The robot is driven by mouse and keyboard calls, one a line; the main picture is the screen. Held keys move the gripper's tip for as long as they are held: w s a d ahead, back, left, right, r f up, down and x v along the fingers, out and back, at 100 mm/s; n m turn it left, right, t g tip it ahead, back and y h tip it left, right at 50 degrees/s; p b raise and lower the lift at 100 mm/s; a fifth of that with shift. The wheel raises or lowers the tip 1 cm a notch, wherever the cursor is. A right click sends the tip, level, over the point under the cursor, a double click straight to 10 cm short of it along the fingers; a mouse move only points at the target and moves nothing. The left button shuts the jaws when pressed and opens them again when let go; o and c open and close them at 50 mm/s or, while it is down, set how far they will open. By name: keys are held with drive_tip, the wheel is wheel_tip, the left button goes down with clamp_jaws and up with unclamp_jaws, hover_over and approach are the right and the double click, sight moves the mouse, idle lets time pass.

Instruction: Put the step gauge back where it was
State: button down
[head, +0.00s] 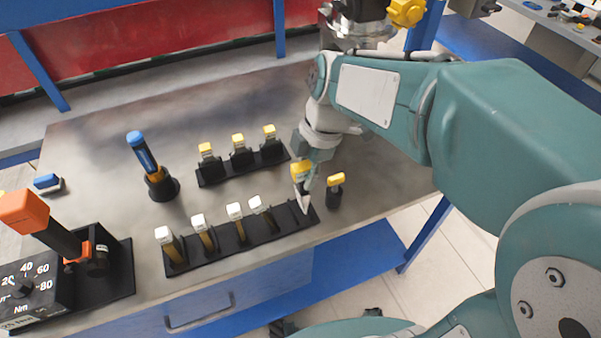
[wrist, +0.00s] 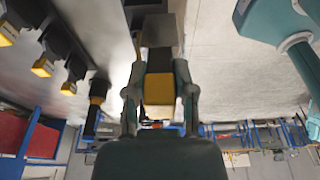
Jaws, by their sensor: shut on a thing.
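My gripper (head: 303,190) points down over the right end of the front black rack (head: 290,222). In the wrist view my gripper (wrist: 158,105) is shut on a piece with a yellow end and a dark body, seemingly the step gauge (wrist: 158,88). In the head view a yellow part (head: 299,170) shows beside the fingers. The lower end of the held piece is hard to make out, so I cannot tell whether it touches the rack. Several white-topped pieces (head: 235,211) stand in the front rack, left of my gripper.
A small yellow-topped piece (head: 336,179) stands on its own close to the right of my gripper. A rear rack (head: 215,178) holds three yellow-topped pieces. A blue-handled tool (head: 142,150) stands in a round holder. An orange-handled tool (head: 45,225) is at the left.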

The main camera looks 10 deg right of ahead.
sight(303, 183)
drive_tip(key=w+f, duration=0.1)
drive_tip(key=f, duration=0.1)
drive_tip(key=w+f, duration=0.1)
drive_tip(key=f, duration=0.1)
drive_tip(key=w+f, duration=0.1)
drive_tip(key=f, duration=0.1)
drive_tip(key=shift+a+f, duration=0.15)
drive_tip(key=shift+f, duration=0.05)
drive_tip(key=shift+f, duration=0.1)
drive_tip(key=shift+c, duration=2.2)
unclamp_jaws()
